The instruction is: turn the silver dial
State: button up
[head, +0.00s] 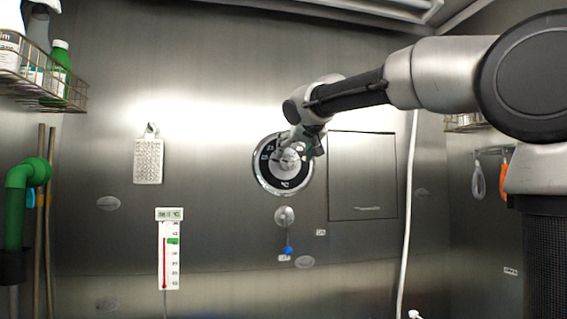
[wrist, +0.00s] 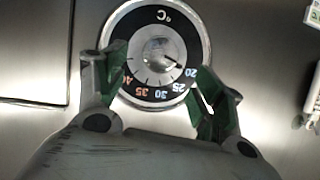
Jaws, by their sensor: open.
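The silver dial (head: 288,184) is a round knob on a black ring with a chrome rim, set in the metal wall; my gripper partly covers it in the head view. In the wrist view the silver dial (wrist: 159,55) shows whole, with its pointer by the 20 mark. The ring (wrist: 150,92) carries °C and numbers from 20 to 40. My gripper (wrist: 160,88) is open, with one green-padded finger at each side of the dial's lower half. A gap shows between the fingers and the knob. Depth to the wall is hard to tell.
A thermometer (head: 169,255) with a red column and green marker hangs lower left. A white perforated plate (head: 148,161) hangs above it. A square panel (head: 362,177) and a white hose (head: 408,220) lie right. A small knob with a blue tip (head: 287,250) sits below.

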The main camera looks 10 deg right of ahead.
aim_at(289, 160)
jog(key=x, duration=0.7)
jog(key=shift+w+f, duration=0.2)
jog(key=shift+c, duration=0.4)
jog(key=c, duration=0.9)
